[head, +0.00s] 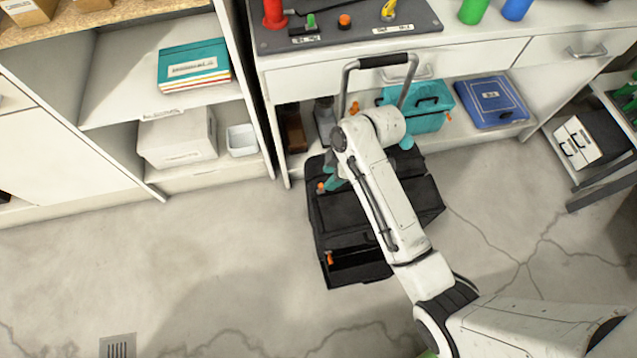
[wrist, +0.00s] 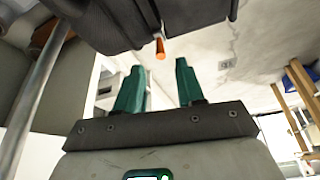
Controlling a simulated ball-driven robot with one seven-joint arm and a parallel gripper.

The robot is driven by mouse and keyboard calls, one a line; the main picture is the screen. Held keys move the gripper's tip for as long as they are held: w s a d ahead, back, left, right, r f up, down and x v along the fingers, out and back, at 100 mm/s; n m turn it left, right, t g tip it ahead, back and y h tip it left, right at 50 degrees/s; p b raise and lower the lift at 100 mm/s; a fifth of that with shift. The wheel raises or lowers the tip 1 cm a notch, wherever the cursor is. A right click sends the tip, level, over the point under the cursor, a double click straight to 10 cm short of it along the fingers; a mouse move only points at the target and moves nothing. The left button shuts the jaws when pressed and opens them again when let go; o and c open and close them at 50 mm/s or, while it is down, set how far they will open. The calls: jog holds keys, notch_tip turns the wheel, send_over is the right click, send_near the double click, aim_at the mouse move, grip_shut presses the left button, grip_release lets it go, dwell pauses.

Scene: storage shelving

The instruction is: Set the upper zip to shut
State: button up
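A black case (head: 415,200) with a raised trolley handle (head: 385,62) stands on the floor; part of it is behind my arm. One orange zip pull (head: 320,187) shows at its upper left, and another orange pull (head: 330,258) shows lower down, by a dark pocket (head: 358,264) that looks open. My gripper (head: 333,179) has teal fingers and is at the upper left of the case, close to the upper pull. In the wrist view, my gripper (wrist: 158,85) has its fingers apart, with an orange pull (wrist: 160,48) hanging from the dark case beyond the fingertips. Nothing shows between the fingers.
A workbench with a grey tool mat (head: 350,40) and drawers stands behind the case. Beneath it are a teal toolbox (head: 428,122) and a blue case (head: 490,101). Shelves with a white box (head: 178,138) stand left. The concrete floor (head: 200,250) in front is clear.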

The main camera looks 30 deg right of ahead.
aim_at(321, 191)
jog(key=b+x, duration=0.1)
jog(key=x, duration=0.6)
jog(key=shift+f+b, duration=0.15)
jog(key=shift+b, duration=0.25)
grip_shut()
